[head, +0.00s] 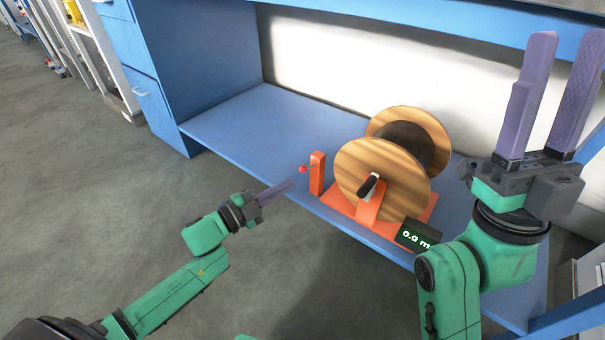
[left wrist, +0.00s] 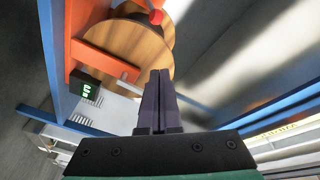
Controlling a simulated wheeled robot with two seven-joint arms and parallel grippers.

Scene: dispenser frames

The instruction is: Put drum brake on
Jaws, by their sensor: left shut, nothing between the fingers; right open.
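A wooden cable drum (head: 385,172) with a dark core stands on an orange dispenser frame (head: 368,205) on the low blue shelf. An orange upright (head: 317,174) with a small red knob (head: 303,169) stands at the drum's left; the red knob also shows in the left wrist view (left wrist: 156,17). A black handle (head: 368,186) sits near the drum's hub. My left gripper (head: 290,184) is shut and empty, just left of and below the red knob, apart from it. My right gripper (head: 560,95) is open and empty, raised at the right with its fingers upward.
A dark display reading 0.0 m (head: 414,237) sits at the frame's front right corner. The blue shelf (head: 235,125) is bare left of the frame. A blue upper edge (head: 430,30) runs above the drum, and blue drawers (head: 148,85) stand at the left.

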